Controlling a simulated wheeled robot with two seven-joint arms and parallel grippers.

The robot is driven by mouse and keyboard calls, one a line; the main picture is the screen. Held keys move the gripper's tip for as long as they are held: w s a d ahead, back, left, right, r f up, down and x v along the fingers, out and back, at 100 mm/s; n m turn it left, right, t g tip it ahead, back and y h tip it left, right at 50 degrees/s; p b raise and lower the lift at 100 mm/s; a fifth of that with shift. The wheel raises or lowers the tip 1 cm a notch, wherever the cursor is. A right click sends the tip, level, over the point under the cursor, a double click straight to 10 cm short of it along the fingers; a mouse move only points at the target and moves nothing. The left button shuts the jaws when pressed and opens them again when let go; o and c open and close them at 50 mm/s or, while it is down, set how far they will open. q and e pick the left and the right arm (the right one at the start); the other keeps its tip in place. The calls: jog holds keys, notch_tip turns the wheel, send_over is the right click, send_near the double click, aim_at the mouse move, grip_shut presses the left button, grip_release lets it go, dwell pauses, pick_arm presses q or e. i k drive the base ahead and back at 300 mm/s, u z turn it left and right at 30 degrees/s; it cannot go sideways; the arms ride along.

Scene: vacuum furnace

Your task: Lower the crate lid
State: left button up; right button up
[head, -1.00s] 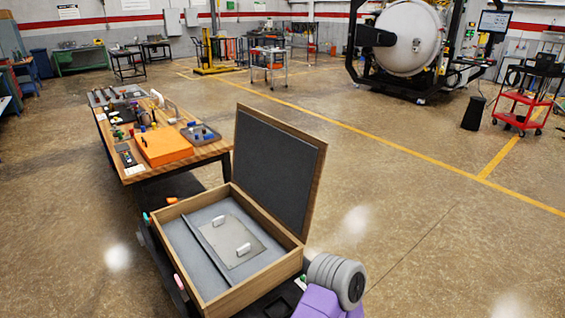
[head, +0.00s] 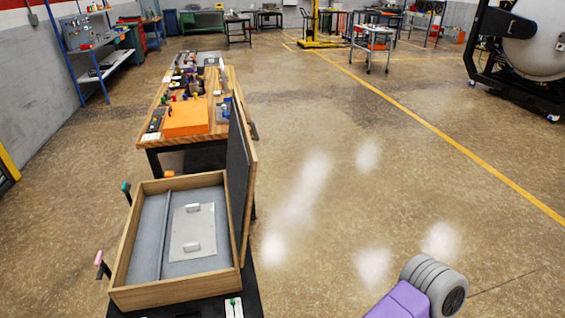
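The wooden crate (head: 173,292) stands open on a dark cart (head: 250,300) at the lower left of the head view. Its lid (head: 241,165) is hinged on the crate's right side and stands raised, close to upright, seen nearly edge-on. Inside, a grey lining holds a flat metal plate (head: 193,245) with two light handles, beside a thin divider (head: 164,235). A purple and grey part of my arm shows at the lower right, well apart from the crate and lid. Neither of my grippers can be seen.
Behind the crate is a wooden workbench (head: 215,127) with an orange box (head: 186,118) and several small tools. Coloured knobs stick up at the cart's left edge. The floor right of the crate is clear. A large round furnace (head: 535,45) stands at the upper right.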

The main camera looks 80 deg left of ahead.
aim_at(242, 161)
jog(key=i, duration=0.95)
jog(key=u, duration=3.6)
